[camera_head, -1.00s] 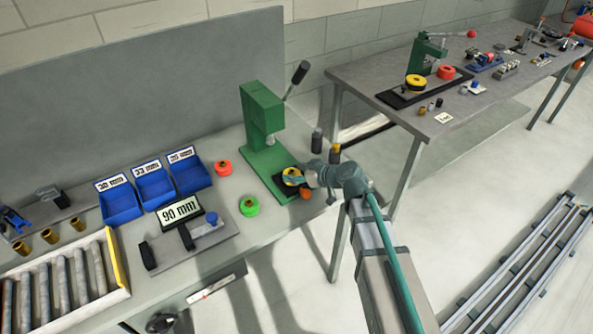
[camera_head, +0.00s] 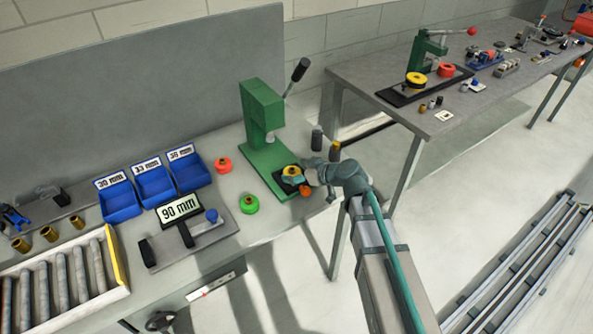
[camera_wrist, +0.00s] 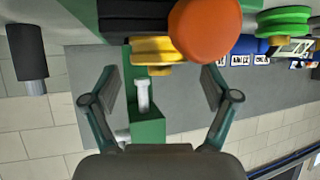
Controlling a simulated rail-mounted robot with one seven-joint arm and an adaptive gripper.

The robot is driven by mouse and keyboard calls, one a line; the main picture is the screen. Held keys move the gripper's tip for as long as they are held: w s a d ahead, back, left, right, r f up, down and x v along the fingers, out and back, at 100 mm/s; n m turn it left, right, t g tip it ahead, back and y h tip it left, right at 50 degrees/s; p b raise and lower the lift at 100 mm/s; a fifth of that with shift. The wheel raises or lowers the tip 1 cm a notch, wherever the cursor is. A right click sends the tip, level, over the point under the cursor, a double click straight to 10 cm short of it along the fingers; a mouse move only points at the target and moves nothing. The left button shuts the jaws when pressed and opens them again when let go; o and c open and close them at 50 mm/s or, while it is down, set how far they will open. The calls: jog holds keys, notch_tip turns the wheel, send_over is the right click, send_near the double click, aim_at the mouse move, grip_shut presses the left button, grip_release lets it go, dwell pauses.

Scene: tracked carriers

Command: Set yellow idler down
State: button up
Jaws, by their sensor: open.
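The yellow idler (camera_head: 291,169) is on the black plate at the foot of the green press (camera_head: 262,105), partly hidden by my gripper. In the wrist view the yellow idler (camera_wrist: 160,49) lies flat against the dark plate (camera_wrist: 125,18), just beyond my fingertips. My gripper (camera_wrist: 160,90) is open, its two fingers spread wide with a gap to either side of the idler. In the head view my gripper (camera_head: 303,177) is right at the idler. An orange round part (camera_wrist: 205,28) partly covers the idler's edge in the wrist view.
A red idler (camera_head: 224,165) and a green idler (camera_head: 249,204) sit left of the press. Dark cylinders (camera_head: 316,138) stand behind my gripper. A second bench (camera_head: 372,75) is at the upper right.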

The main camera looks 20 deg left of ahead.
jog(key=shift+r, duration=0.25)
jog(key=b+v, duration=0.3)
jog(key=v, duration=0.9)
jog(key=s+d+f+m+g+h, duration=0.25)
jog(key=s+d+f, duration=0.2)
jog(key=f, duration=0.65)
jog(key=s+d+f+m+g+h, duration=0.15)
jog(key=s+d+f+m, duration=0.35)
jog(key=f, duration=0.6)
jog(key=s+d+f+g+h, duration=0.1)
jog(key=s+d+f+h, duration=0.15)
jog(key=d+f, duration=0.6)
jog(key=s+d+f+m+g+h, duration=0.1)
jog(key=s+d+f+m+g, duration=0.1)
jog(key=s+f, duration=0.4)
jog(key=s+d+f+m+g+h, duration=0.2)
jog(key=s+d+f, duration=0.3)
jog(key=s, duration=0.7)
jog(key=s+d+f+m+g+h, duration=0.2)
jog(key=s+d+f, duration=0.2)
jog(key=s, duration=0.5)
notch_tip(320, 180, down, 3)
jog(key=shift+s+r, duration=0.1)
jog(key=shift+s, duration=0.25)
jog(key=shift+d, duration=0.1)
